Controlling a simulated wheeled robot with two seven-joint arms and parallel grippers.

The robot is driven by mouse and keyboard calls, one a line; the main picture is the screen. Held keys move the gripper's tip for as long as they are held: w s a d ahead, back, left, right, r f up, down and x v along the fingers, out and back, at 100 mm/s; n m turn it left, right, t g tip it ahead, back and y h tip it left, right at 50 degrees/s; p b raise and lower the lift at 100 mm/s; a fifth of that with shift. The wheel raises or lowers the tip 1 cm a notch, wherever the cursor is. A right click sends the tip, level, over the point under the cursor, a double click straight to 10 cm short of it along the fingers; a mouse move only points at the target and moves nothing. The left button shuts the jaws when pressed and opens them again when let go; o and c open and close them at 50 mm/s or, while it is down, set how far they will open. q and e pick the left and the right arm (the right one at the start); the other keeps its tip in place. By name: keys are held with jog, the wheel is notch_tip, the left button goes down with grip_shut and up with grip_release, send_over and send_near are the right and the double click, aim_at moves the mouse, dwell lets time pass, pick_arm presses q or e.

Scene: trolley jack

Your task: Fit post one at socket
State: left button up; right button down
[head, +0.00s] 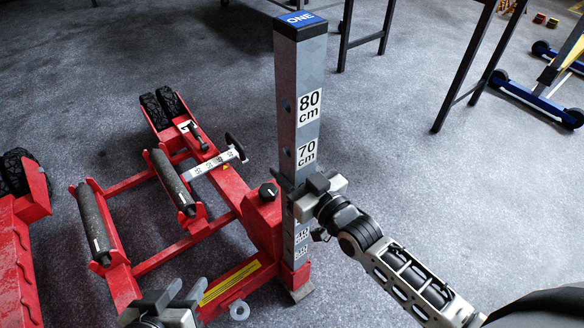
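Post one (300,120) is a tall grey square post with a blue cap marked ONE and white height labels. It stands about upright, its lower end at the red socket (296,276) on the red trolley jack (262,222).
The jack's rollers (172,182), a black knob (268,191) and a grey ring (239,310) lie left of the post. Another red jack part (22,240) is at the left edge. Grey floor between is clear.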

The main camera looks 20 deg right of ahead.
jog(key=shift+w+r, duration=0.15)
jog(key=shift+r, duration=0.45)
jog(key=shift+f, duration=0.3)
jog(key=shift+f+b, duration=1)
jog(key=c, duration=0.6)
grip_release()
jog(key=shift+c, duration=0.2)
jog(key=shift+s+f, duration=0.3)
jog(key=shift+f, duration=0.65)
jog(key=shift+s+d+r, duration=0.1)
jog(key=shift+s+r, duration=0.05)
jog(key=shift+s, duration=0.2)
jog(key=p+v, duration=0.2)
jog(key=v, duration=1.2)
jog(key=shift+s+d+r+p, duration=0.2)
jog(key=shift+s+r+p, duration=0.15)
jog(key=shift+r, duration=0.1)
